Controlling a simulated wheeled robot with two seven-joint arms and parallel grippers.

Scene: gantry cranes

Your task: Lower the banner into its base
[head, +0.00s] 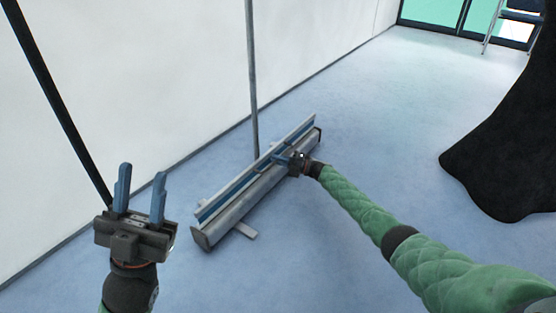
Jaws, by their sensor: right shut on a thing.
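The banner's base (230,223) is a long grey housing lying on the blue floor, with small feet under it. The banner's top rail (228,196), a silver and blue bar, sits just above and along the base. I cannot tell whether any gap is left between them. A thin grey pole (252,80) rises behind the base. My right gripper (283,159) is shut on the rail near its middle; its fingertips are partly hidden against the rail. My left gripper (140,190) is open and empty, its two blue fingers pointing up, left of the base.
A white wall (170,70) runs along the left and back. A dark pole (55,100) leans at the far left. A black draped cloth (500,150) stands at the right. A chair or ladder frame (515,20) is at the back right. The floor (360,120) between is clear.

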